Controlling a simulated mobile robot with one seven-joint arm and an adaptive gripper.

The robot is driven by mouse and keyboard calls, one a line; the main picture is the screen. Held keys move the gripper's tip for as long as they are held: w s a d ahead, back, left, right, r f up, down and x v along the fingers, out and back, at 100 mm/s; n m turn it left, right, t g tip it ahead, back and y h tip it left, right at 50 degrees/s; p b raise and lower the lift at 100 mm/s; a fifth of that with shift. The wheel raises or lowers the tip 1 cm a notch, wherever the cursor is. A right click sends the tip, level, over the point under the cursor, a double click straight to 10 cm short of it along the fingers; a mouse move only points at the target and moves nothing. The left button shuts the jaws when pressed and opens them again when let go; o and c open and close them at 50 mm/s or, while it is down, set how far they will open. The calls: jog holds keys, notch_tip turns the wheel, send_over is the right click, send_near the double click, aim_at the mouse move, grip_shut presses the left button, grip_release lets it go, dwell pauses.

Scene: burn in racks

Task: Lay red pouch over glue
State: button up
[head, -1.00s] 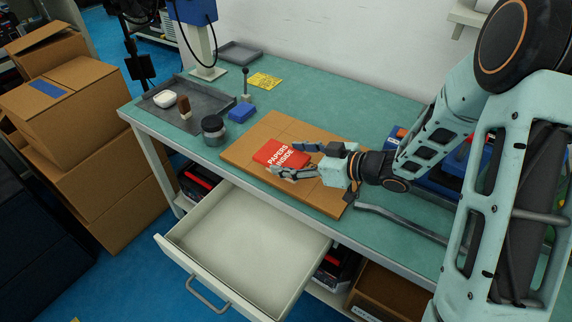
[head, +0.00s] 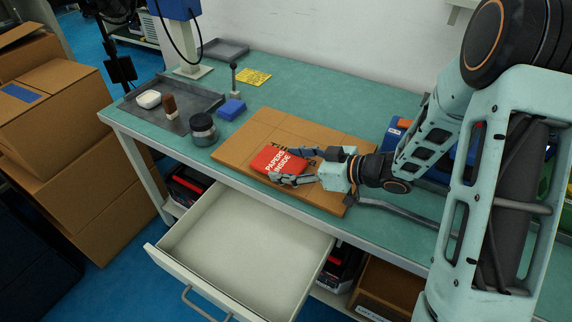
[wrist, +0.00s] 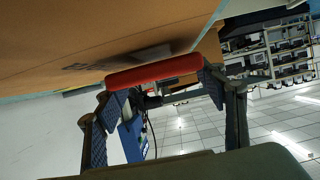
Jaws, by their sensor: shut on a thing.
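The red pouch (head: 279,160), with white "PAPERS INSIDE" lettering, is between the fingers of my gripper (head: 288,167). It is over the brown cardboard sheet (head: 238,151) on the bench. In the wrist view the red pouch (wrist: 155,72) shows edge-on, gripped between the two fingertips (wrist: 158,86), close to the cardboard (wrist: 60,35). A grey patch (wrist: 135,57) lies on the cardboard beside the pouch; I cannot tell whether it is glue or shadow. The cardboard under the pouch is hidden.
An open, empty drawer (head: 240,232) juts out below the bench front. A dark-lidded jar (head: 202,127), a blue block (head: 231,109) and a grey tray (head: 180,99) with a brush and white dish stand left of the cardboard. A yellow note (head: 254,77) lies behind.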

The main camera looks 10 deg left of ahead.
jog(key=shift+f, duration=0.45)
jog(key=shift+f+b, duration=0.1)
jog(key=shift+b, duration=0.2)
jog(key=o, duration=1.2)
jog(key=shift+o, duration=0.2)
